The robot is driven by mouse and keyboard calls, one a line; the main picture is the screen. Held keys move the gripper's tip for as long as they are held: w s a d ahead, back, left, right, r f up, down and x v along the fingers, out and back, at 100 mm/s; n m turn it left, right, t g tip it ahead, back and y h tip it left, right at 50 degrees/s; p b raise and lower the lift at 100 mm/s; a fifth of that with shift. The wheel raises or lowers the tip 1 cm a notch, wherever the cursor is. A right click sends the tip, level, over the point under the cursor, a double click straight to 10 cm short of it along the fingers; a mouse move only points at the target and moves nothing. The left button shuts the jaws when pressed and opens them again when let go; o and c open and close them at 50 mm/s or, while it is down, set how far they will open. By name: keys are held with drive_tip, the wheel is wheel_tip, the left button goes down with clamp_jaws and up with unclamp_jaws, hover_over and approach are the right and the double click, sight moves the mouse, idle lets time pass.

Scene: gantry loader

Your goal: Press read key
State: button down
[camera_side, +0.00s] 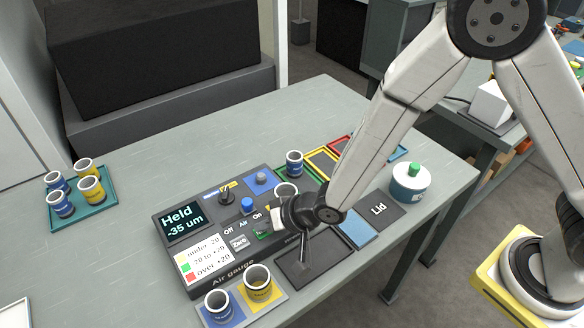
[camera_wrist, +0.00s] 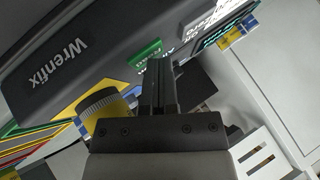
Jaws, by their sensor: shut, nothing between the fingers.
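The air gauge (camera_side: 180,262) is a dark box on the grey table. Its lit display (camera_side: 182,220) reads "Held -35 um". A pale Zero key (camera_side: 240,242) and a green key (camera_side: 263,235) are on its sloped face; the green key is partly hidden in the side view, and its lettering is not clear. The green key also shows in the wrist view (camera_wrist: 146,53). My gripper (camera_wrist: 160,65) is shut and empty, its fingertips close to the green key. I cannot tell whether they touch it.
Blue and yellow cups stand on a front tray (camera_side: 232,318) and a teal tray (camera_side: 112,205). Another blue cup (camera_side: 294,164) is behind the gauge, near coloured bins (camera_side: 322,163). A green-knobbed pot (camera_side: 410,183) stands right.

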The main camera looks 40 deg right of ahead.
drive_tip(key=shift+r, duration=0.8)
drive_tip(key=shift+r, duration=0.15)
drive_tip(key=shift+r, duration=2.35)
drive_tip(key=s+d+r+g+h, duration=0.1)
drive_tip(key=s+d, duration=0.3)
drive_tip(key=d, duration=0.4)
drive_tip(key=s+d+r+n+g+h, duration=0.1)
drive_tip(key=s+d+g+h, duration=0.1)
drive_tip(key=d, duration=0.7)
drive_tip(key=s+d+r+g+h, duration=0.1)
drive_tip(key=s+d+h, duration=0.1)
drive_tip(key=s+d, duration=0.3)
drive_tip(key=d, duration=0.4)
drive_tip(key=shift+s+d+r+n+g, duration=0.15)
drive_tip(key=shift+s+d+n+g, duration=0.15)
drive_tip(key=shift+n+g, duration=0.1)
